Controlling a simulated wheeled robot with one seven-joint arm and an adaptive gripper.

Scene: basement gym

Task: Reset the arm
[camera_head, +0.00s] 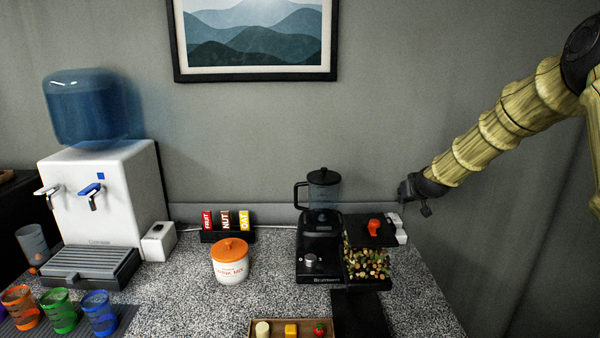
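My arm comes in from the upper right, with yellow-green wood-grained links. My gripper (409,190) is the small dark end of the arm, in front of the grey wall and above the right edge of the counter. It is up and to the right of the blender (321,240) and looks apart from everything on the counter. Its fingers are too small and dark to tell open from shut. I see nothing held in it.
The speckled counter (200,308) holds a water dispenser (100,190), an orange-lidded jar (230,262), a bar rack (227,235), a dark-lidded container of mixed pieces (367,263) and a wooden tray (308,322). Coloured cups (60,312) stand at lower left. Open space lies right of the counter.

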